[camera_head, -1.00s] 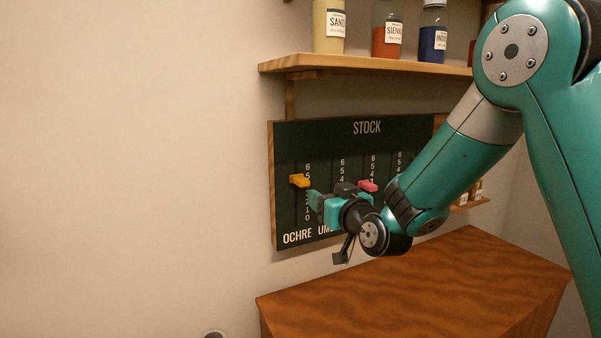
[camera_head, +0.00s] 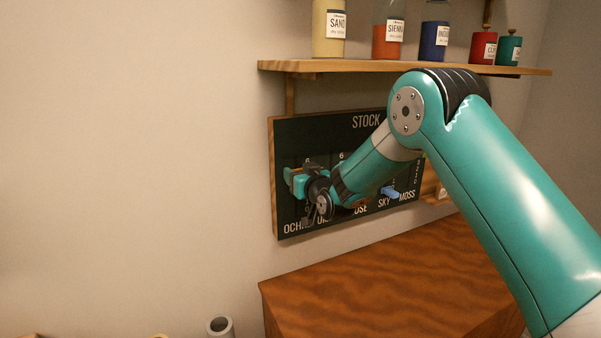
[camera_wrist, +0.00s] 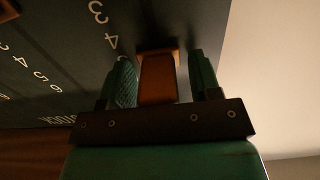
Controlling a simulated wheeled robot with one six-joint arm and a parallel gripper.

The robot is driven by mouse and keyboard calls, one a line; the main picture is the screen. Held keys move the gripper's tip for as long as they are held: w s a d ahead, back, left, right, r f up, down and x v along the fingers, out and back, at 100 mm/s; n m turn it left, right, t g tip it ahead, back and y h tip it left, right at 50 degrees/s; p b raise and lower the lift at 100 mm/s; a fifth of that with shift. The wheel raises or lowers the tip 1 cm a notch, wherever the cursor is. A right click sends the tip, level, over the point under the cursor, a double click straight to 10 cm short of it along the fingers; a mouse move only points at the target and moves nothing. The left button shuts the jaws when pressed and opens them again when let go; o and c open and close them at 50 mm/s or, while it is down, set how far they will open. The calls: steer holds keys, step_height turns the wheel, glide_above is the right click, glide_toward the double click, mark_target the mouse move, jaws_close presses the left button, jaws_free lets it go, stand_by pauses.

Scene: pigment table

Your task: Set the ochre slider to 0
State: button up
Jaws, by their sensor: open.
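The dark STOCK board (camera_head: 350,134) hangs on the wall, with the OCHRE column at its left edge. The orange-brown ochre slider knob (camera_wrist: 158,80) shows in the wrist view, in the upper part of its scale; its exact number is not clear. My gripper (camera_head: 290,180) is over the ochre column in the head view and hides the knob there. In the wrist view my gripper (camera_wrist: 163,75) is open, with one finger on each side of the knob. Gaps show between the knob and both fingers.
A blue slider (camera_head: 390,192) sits low in the SKY column to the right. A wooden shelf (camera_head: 330,66) with pigment jars is above the board. A wooden cabinet top (camera_head: 370,285) lies below. The wall to the left is bare.

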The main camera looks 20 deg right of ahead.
mark_target(296, 212)
steer(key=shift+c, duration=0.2)
jaws_close()
step_height(296, 212, down, 13)
steer(key=b, duration=1.4)
steer(key=shift+o, duration=0.2)
jaws_free()
steer(key=shift+f, duration=0.1)
